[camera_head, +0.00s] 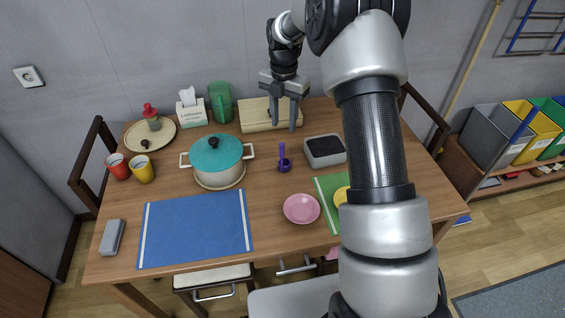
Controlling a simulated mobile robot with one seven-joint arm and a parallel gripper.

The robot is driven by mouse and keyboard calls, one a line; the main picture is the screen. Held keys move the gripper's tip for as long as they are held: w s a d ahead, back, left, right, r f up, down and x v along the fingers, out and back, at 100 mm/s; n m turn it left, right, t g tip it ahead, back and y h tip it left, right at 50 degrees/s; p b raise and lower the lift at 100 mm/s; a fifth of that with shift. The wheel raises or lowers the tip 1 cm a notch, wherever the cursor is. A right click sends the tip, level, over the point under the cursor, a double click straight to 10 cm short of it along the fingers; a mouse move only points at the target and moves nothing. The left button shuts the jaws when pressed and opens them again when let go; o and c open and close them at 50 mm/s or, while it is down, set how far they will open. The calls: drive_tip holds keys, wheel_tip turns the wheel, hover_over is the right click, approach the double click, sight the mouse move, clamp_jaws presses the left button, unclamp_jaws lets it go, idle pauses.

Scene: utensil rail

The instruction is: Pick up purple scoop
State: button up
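The purple scoop (284,160) stands upright on the wooden table, its handle pointing up and its bowl at the bottom. It is right of the pot and left of the dark-filled grey box. My gripper (284,128) is above and behind the scoop in the picture, pointing down. Its two fingers are spread apart with nothing visible between them except the board behind. The gripper does not appear to touch the scoop.
A teal-lidded pot (217,160) stands left of the scoop. A grey box (324,150) is close on its right. A pink plate (301,208) lies in front. A cutting board (254,115) is behind. The blue mat (195,228) is bare.

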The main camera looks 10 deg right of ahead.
hover_over(282, 156)
drive_tip(key=w, duration=0.1)
drive_tip(key=f, duration=0.6)
drive_tip(key=shift+w+d+f, duration=0.1)
drive_tip(key=shift+w+d, duration=0.1)
drive_tip(key=shift+d, duration=0.15)
drive_tip(key=f, duration=0.5)
drive_tip(key=shift+s+a+f+b, duration=0.1)
drive_tip(key=shift+s+a+b, duration=0.1)
drive_tip(key=shift+a+b, duration=0.1)
clamp_jaws()
